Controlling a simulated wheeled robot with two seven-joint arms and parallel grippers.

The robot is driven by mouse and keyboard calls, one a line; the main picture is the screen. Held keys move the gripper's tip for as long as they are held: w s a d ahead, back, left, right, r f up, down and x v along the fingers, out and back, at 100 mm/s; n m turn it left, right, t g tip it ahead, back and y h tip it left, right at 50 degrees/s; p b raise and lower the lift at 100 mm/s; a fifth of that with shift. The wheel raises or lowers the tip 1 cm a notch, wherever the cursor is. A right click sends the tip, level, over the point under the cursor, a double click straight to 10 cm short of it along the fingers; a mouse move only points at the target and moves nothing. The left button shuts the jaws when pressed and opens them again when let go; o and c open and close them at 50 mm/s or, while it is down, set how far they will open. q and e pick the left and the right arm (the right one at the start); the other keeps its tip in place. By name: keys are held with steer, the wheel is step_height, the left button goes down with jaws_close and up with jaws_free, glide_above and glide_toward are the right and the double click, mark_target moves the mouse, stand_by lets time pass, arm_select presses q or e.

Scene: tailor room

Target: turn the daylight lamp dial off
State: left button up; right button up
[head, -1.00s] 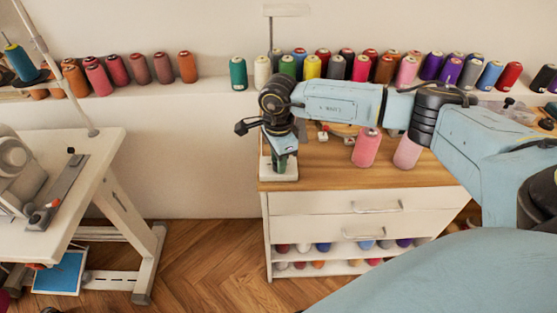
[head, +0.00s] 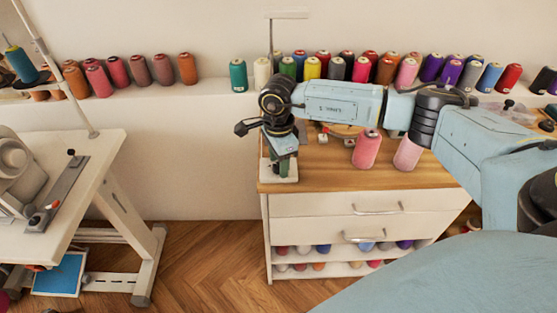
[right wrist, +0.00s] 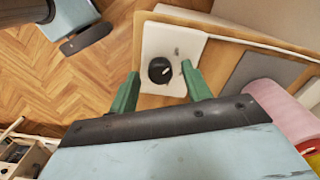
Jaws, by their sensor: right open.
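The daylight lamp (head: 287,15) has a thin post and a flat head, and stands at the left end of the wooden cabinet top, partly hidden behind my right arm. Its pale base shows in the right wrist view (right wrist: 172,43). The round black dial (right wrist: 160,70) sits on that base and has a small white mark. My right gripper (right wrist: 158,69) is open, with one green finger on each side of the dial. The dial shows between the fingertips, with visible gaps; I cannot tell their exact height. The head view shows the right gripper (head: 281,164) pointing down over the base. My left gripper is out of view.
Pink thread spools (head: 366,149) stand on the cabinet top (head: 335,179) to the right of the gripper. A long row of spools lines the wall ledge (head: 200,92) behind. A sewing table (head: 95,165) stands at the left, with open floor between.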

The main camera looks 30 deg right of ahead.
mark_target(278, 165)
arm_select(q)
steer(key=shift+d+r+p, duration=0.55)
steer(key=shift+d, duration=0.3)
arm_select(e)
step_height(278, 165, up, 13)
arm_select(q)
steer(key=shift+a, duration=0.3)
